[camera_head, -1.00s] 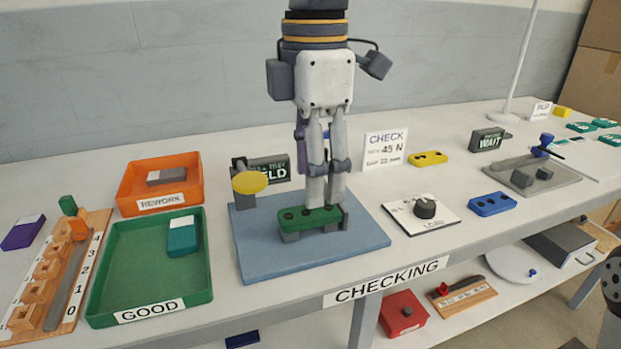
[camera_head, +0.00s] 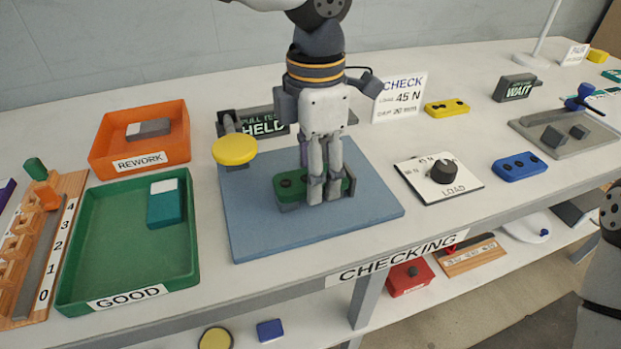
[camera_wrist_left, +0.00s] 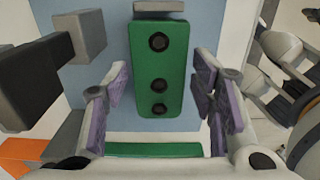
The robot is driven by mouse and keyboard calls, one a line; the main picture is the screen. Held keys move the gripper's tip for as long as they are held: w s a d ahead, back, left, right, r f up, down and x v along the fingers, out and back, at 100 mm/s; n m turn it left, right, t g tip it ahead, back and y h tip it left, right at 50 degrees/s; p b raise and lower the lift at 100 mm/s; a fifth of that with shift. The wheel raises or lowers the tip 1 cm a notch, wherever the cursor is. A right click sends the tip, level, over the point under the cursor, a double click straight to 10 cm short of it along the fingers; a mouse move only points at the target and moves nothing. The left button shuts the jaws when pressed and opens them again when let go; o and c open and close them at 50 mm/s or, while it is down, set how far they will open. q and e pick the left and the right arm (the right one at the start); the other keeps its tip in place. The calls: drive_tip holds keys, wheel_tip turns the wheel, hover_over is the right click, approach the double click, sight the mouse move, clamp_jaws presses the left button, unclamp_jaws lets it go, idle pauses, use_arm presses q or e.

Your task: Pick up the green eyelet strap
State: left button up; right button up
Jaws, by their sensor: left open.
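The green eyelet strap (camera_head: 291,186) lies on grey blocks on the blue plate (camera_head: 245,235) of the pull tester. In the left wrist view the strap (camera_wrist_left: 160,85) shows three dark holes along its length. My left gripper (camera_head: 324,197) points down at the strap, and its fingers cover part of the strap's right half in the head view. In the left wrist view the open gripper (camera_wrist_left: 160,100) has its purple-padded fingers on either side of the strap, with gaps visible between pads and strap. My right gripper does not show clearly.
The tester's yellow disc (camera_head: 235,150) and HELD display (camera_head: 264,125) stand close behind the strap. A green GOOD tray (camera_head: 110,245) and orange REWORK tray (camera_head: 155,155) are on the left.

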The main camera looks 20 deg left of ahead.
use_arm(q)
drive_tip(key=c, duration=0.8)
